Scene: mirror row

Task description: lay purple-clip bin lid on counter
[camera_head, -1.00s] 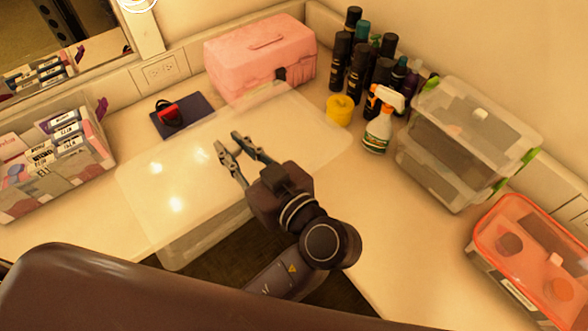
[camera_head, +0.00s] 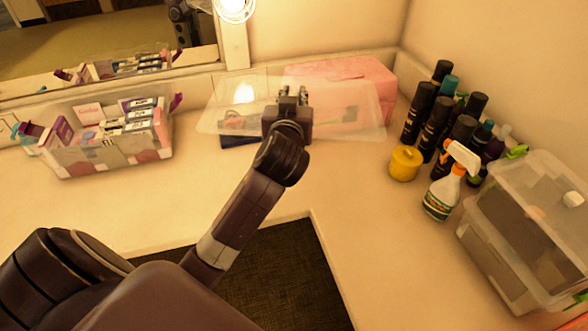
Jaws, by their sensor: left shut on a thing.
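The bin lid (camera_head: 226,121) is a wide, clear, almost colourless sheet near the back wall. My left gripper (camera_head: 291,92) is shut on it near its middle. My right gripper is not in view.
A yellow tub (camera_head: 405,163), a spray bottle (camera_head: 444,190) and several dark bottles (camera_head: 437,125) stand right, near a clear lidded bin (camera_head: 520,235). The counter's middle is clear; a mirror (camera_head: 110,40) is behind.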

